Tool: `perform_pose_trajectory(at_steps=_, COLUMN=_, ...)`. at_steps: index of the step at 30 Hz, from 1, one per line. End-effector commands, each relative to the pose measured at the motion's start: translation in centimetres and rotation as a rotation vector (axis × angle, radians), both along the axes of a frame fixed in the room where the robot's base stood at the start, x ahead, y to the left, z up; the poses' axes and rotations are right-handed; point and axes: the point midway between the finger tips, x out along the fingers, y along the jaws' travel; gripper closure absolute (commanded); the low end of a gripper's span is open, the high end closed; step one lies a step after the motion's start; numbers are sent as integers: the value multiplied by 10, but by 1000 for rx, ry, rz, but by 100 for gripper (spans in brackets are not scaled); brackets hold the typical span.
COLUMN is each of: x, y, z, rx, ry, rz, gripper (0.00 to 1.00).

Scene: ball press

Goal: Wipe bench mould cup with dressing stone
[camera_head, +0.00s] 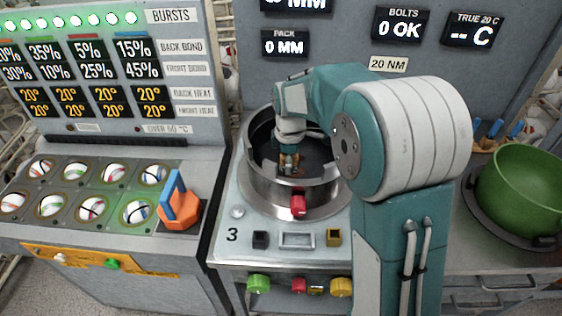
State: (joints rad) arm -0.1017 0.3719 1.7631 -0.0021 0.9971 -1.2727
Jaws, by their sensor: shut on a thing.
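The bench mould cup (268,188) is a round metal cup with a thick silver wall and a dark interior, set in the bench at the middle. My gripper (289,166) reaches down inside the cup from above, near its middle. It is shut on a small orange-brown piece, which I take to be the dressing stone; the fingers hide most of it. I cannot tell whether the piece touches the cup's floor. My arm hides the right part of the cup.
A red block (298,206) sits at the cup's front rim. An orange holder with a blue lever (179,207) stands left, beside a panel of several balls (93,198). A green bowl (522,190) stands at right. A wall of displays (400,25) rises behind.

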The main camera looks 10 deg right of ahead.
Motion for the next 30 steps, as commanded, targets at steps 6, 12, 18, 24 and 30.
perform_pose_trajectory(at_steps=6, x=-3, y=-9, z=-3, rx=-2, ry=7, rz=-2, gripper=93)
perform_pose_trajectory(at_steps=12, x=-6, y=-23, z=-3, rx=-2, ry=10, rz=-4, gripper=93)
perform_pose_trajectory(at_steps=18, x=-9, y=-38, z=-2, rx=-2, ry=11, rz=-4, gripper=93)
perform_pose_trajectory(at_steps=24, x=-10, y=-43, z=-2, rx=-2, ry=11, rz=-1, gripper=93)
perform_pose_trajectory(at_steps=30, x=-10, y=-45, z=2, rx=0, ry=8, rz=-2, gripper=93)
